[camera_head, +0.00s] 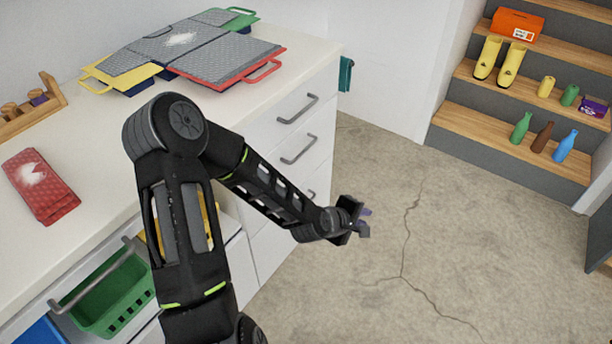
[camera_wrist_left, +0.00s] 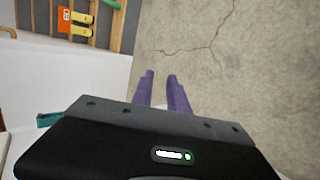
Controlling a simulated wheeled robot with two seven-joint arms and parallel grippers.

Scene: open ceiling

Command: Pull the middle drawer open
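The white cabinet (camera_head: 268,142) has a column of drawers with grey bar handles, all shut. The middle drawer (camera_head: 318,143) has its handle (camera_head: 299,150) below the top drawer's handle (camera_head: 298,109). The lower drawer's handle is partly hidden behind my left arm. My left gripper (camera_head: 366,220) is out over the floor, right of the drawer fronts and apart from them. In the left wrist view its purple fingers (camera_wrist_left: 161,76) stand apart with nothing between them. My right gripper is not in view.
A green basket (camera_head: 112,300) sits in an open pull-out at lower left. Wooden steps (camera_head: 510,135) with boots and bottles stand at the back right. The floor (camera_head: 440,240) is clear.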

